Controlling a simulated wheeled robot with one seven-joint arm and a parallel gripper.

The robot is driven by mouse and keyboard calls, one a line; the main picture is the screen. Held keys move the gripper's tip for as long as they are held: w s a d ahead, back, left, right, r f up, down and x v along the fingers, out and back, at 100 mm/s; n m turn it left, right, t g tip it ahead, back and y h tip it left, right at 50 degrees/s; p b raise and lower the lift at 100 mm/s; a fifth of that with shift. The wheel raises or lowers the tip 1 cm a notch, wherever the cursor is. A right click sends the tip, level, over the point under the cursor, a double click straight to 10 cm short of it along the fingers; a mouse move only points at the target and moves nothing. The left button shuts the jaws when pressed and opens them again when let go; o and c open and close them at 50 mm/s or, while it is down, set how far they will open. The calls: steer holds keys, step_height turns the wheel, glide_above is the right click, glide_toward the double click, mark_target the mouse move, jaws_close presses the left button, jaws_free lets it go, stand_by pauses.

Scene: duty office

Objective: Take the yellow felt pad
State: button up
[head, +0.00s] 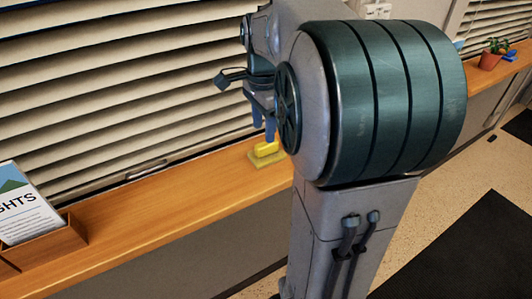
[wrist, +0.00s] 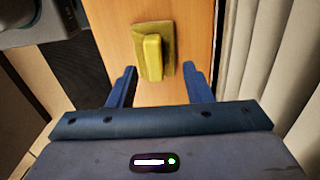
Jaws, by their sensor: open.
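The yellow felt pad (head: 267,148) lies on the wooden sill below the blinds, just under my gripper in the head view. It has a flat olive-yellow base (wrist: 140,36) and a brighter raised yellow block (wrist: 152,57) on top, as the wrist view shows. My gripper (wrist: 160,75) is open, with its blue fingers pointing toward the pad. The block's near end lies between the fingertips in the picture, with a gap on both sides. In the head view the gripper (head: 262,138) is partly hidden by my arm. I cannot tell the exact height above the sill.
The wooden sill (head: 150,207) runs along the blinds (head: 110,90) and is clear left of the pad. A wooden holder with leaflets (head: 30,205) stands at the far left. A potted plant (head: 490,60) stands on the sill at the far right.

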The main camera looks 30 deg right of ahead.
mark_target(267, 151)
steer(key=shift+s+d+f, duration=0.1)
steer(key=shift+s+f, duration=0.1)
steer(key=shift+f, duration=1.2)
steer(key=shift+s+d+f, duration=0.1)
steer(key=shift+s+f, duration=0.1)
steer(key=shift+f, duration=1.15)
jaws_close()
